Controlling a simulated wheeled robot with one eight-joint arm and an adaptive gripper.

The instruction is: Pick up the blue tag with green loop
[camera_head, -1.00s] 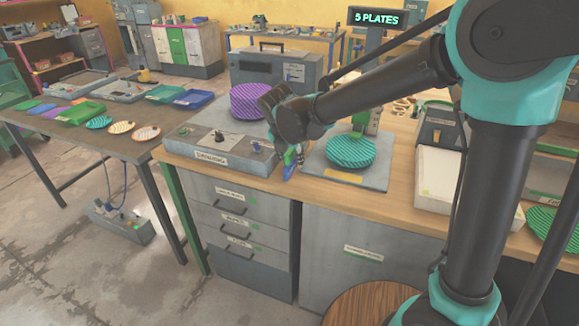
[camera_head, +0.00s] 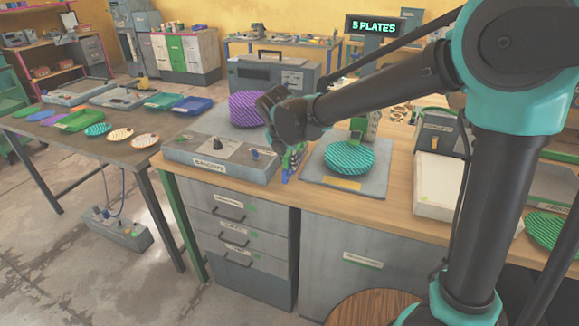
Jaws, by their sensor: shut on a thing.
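My gripper (camera_head: 293,155) is just above the wooden workbench, between the grey control box and the teal striped plate on its grey base. It points down and is shut on the blue tag with green loop (camera_head: 288,172). Only a small blue and green part of the tag shows below my wrist. My arm hides the rest, and I cannot tell whether the tag touches the bench top.
The grey control box (camera_head: 215,158) with knobs stands close on the left. The teal striped plate (camera_head: 349,157) lies close on the right. A purple striped stack (camera_head: 246,108) stands behind. A white-topped box (camera_head: 441,185) is further right. Bare bench (camera_head: 390,200) lies at the front right.

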